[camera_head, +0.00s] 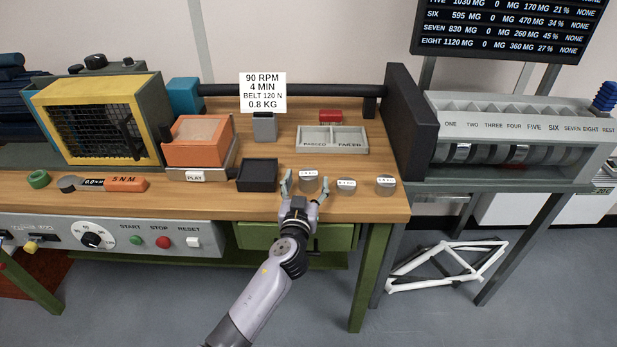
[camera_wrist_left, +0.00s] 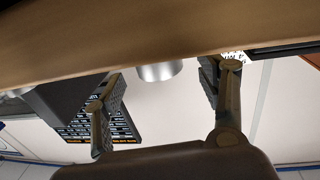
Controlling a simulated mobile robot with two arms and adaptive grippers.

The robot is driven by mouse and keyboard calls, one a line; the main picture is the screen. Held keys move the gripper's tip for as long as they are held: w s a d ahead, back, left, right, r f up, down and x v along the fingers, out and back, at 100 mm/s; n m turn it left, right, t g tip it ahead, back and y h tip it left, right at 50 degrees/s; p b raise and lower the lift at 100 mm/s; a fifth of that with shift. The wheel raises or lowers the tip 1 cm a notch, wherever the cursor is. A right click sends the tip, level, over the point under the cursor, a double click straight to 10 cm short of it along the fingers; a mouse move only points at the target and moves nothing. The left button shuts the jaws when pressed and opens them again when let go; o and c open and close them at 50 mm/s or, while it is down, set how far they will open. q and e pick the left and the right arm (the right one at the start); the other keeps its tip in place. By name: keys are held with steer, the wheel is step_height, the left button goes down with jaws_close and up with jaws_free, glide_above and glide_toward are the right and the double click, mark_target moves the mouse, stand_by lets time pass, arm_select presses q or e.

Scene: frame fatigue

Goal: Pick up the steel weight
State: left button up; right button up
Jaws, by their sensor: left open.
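Three steel weights stand on the wooden bench near its front right: a taller one (camera_head: 308,184), a low one (camera_head: 346,187) and another (camera_head: 385,186) at the right, each with a small white label. My left gripper (camera_head: 304,183) is open at the bench's front edge, with the taller weight between or just beyond its fingertips. In the left wrist view, a steel cylinder (camera_wrist_left: 160,71) shows between the open fingers (camera_wrist_left: 163,78), with no visible contact. The gripper is empty. My right gripper is in neither view.
A black open box (camera_head: 257,176) stands just left of the gripper. Behind the weights are a grey two-part tray (camera_head: 332,149), a red block (camera_head: 331,116) and a sign (camera_head: 262,92). A dark upright panel (camera_head: 411,120) bounds the bench at right. An orange box (camera_head: 198,153) is farther left.

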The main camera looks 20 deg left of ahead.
arm_select(q)
steer(key=shift+w+a+f, duration=0.1)
steer(key=shift+w+a, duration=0.05)
steer(key=shift+w, duration=0.95)
steer(key=shift+c, duration=0.5)
jaws_close()
steer(key=shift+r, duration=0.2)
